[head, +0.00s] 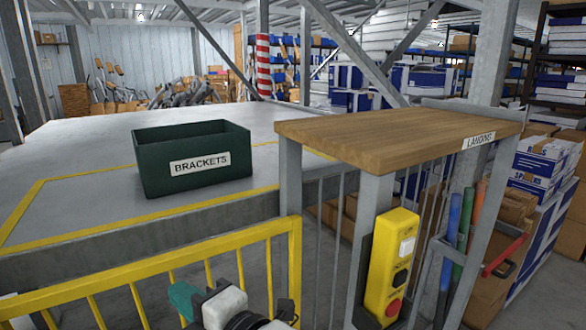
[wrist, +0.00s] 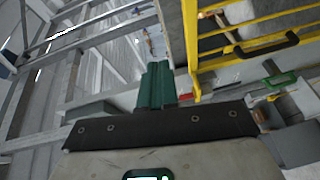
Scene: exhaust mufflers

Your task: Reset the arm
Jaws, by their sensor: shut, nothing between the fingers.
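My gripper (head: 183,298) shows at the bottom of the head view as a small teal tip beside white and black arm parts, low in front of the yellow railing. In the wrist view its teal fingers (wrist: 156,84) are together, with nothing between them. They point away from the dark mounting bar at the bottom of the picture. Most of my arm is out of sight below the head view.
The yellow railing (head: 160,265) runs close by; it also shows in the wrist view (wrist: 190,40). A green BRACKETS bin (head: 192,160) stands on the grey platform (head: 80,150). A wooden LANDING shelf (head: 390,133) and a yellow button box (head: 392,265) are at right.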

